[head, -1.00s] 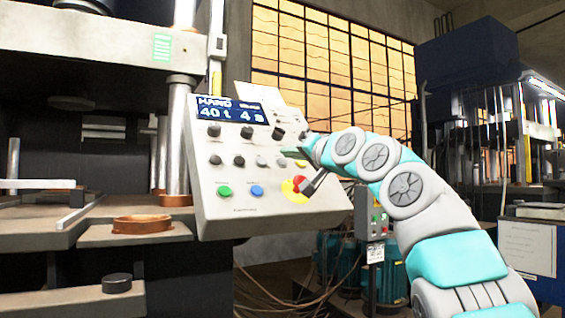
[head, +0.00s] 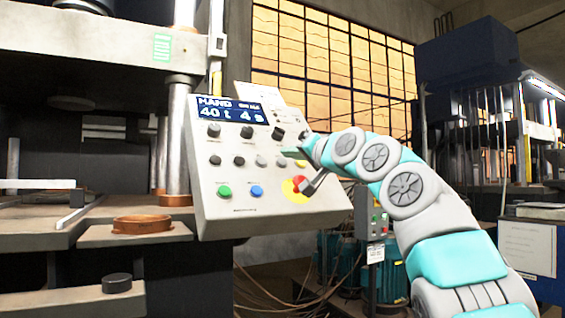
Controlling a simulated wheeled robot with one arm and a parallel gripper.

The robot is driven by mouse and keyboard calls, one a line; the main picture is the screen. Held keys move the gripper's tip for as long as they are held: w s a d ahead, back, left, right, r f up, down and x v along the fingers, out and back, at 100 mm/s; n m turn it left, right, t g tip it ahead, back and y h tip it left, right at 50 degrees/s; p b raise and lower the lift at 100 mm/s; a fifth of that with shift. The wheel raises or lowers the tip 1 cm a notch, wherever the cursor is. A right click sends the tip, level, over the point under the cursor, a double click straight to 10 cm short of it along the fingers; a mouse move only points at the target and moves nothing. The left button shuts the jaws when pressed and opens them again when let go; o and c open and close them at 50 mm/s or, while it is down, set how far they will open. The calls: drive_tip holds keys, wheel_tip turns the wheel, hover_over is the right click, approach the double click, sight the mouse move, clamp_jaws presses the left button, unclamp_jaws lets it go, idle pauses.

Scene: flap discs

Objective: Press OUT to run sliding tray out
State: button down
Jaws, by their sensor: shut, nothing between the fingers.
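The sloped control panel (head: 270,212) stands in the middle of the head view. Its display (head: 228,109) reads HAND, 40 t, 4 s. Below are two rows of small knobs and buttons (head: 239,160), a green button (head: 224,192), a blue button (head: 256,191) and a red button on a yellow plate (head: 299,184). Labels are too small to read, so I cannot tell which is OUT. My gripper (head: 307,189) is shut and empty at the panel's right side, by the red button; contact cannot be told. My wrist hides part of the panel's right edge.
At left a press with a steel column (head: 177,135) stands over a flat plate (head: 95,238) with a brown ring (head: 142,224) on it. I cannot tell which part is the sliding tray. Blue-green motors (head: 340,262) and cables lie behind, below the panel.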

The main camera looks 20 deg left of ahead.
drive_tip(key=shift+f, duration=0.1)
idle(0.3)
drive_tip(key=shift+w+a+f, duration=0.15)
drive_tip(key=shift+w+a, duration=0.05)
drive_tip(key=shift+a, duration=0.05)
drive_tip(key=shift+w+a+f, duration=0.25)
drive_tip(key=shift+f, duration=0.05)
idle(1.1)
drive_tip(key=shift+s, duration=0.1)
drive_tip(key=shift+s+d+r, duration=0.4)
drive_tip(key=shift+d+r, duration=0.05)
drive_tip(key=shift+r, duration=0.05)
drive_tip(key=shift+s+d+r, duration=0.6)
drive_tip(key=shift+d+r, duration=0.15)
drive_tip(key=shift+r, duration=0.1)
drive_tip(key=shift+s+d+r, duration=0.6)
drive_tip(key=shift+d+r, duration=0.15)
drive_tip(key=shift+r, duration=0.05)
